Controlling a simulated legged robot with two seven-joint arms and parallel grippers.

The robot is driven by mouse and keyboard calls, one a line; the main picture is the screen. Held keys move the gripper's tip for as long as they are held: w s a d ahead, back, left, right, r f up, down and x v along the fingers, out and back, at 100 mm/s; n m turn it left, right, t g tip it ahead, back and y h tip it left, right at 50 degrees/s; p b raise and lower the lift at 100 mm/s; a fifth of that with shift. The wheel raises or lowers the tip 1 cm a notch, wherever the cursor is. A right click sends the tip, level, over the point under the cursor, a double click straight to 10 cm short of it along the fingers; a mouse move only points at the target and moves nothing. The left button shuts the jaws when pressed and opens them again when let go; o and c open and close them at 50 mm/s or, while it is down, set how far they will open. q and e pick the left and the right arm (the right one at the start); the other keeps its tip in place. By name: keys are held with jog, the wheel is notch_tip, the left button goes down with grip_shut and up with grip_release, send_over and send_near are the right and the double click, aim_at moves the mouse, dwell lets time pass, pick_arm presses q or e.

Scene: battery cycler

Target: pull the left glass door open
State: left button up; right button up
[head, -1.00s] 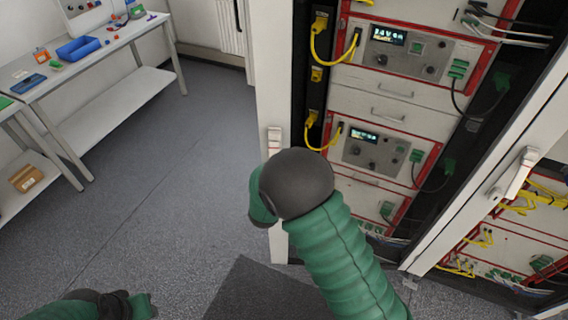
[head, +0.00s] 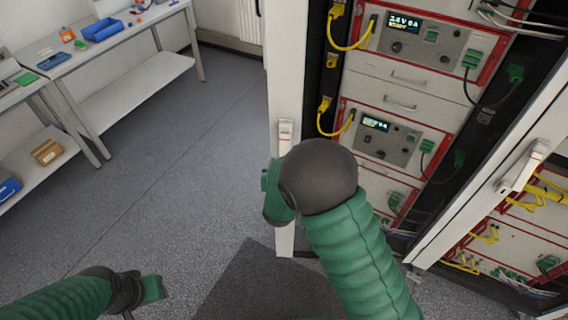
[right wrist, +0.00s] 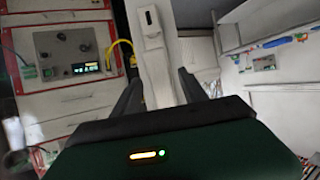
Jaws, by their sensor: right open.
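The left glass door shows as a tall white frame post (head: 283,70) at the left side of the cabinet. Its pale handle (head: 285,134) is upright on the post, just above my right arm. In the right wrist view the handle (right wrist: 152,50) stands upright ahead of my right gripper (right wrist: 158,80). The two dark fingers are apart, one on each side of the handle's line; I cannot tell whether they touch it.
Red-edged instrument modules (head: 410,40) with yellow and green cables fill the cabinet. Another white door frame with a handle (head: 521,166) stands at the right. A white bench (head: 125,40) with blue trays stands back left. Grey floor (head: 180,170) between is clear.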

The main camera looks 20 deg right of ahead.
jog(key=shift+a, duration=0.15)
jog(key=b+v, duration=0.4)
jog(key=v, duration=1.2)
jog(key=shift+s, duration=0.4)
